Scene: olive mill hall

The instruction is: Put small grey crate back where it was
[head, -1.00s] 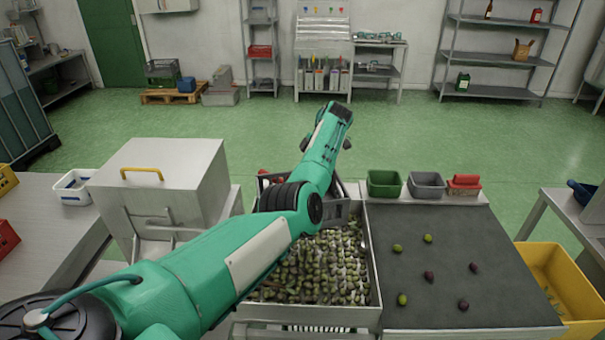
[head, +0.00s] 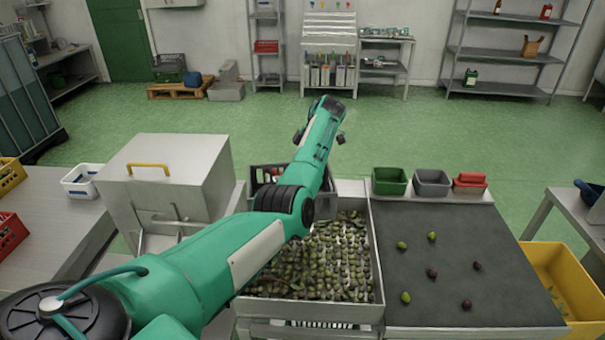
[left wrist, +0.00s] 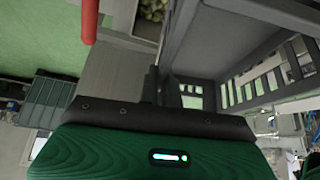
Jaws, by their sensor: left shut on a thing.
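The small grey crate (head: 259,174) is dark grey with slatted sides. In the head view it shows behind and beneath my left arm, at the far end of the olive tray (head: 374,262). Its middle is hidden by the arm. In the left wrist view the crate (left wrist: 275,85) fills the right side, with its walls close up. My left gripper (left wrist: 152,88) is shut on the crate at its wall; the head view hides the fingertips behind the arm. Whether the crate hangs free or touches a surface cannot be told. My right gripper is not in view.
A metal hopper box (head: 165,170) with a yellow handle stands left of the tray. Right of the tray is a dark sorting mat (head: 450,240) with several olives. Green (head: 390,181), grey (head: 432,183) and red (head: 469,184) bins line its far edge. Open floor (head: 420,135) lies beyond.

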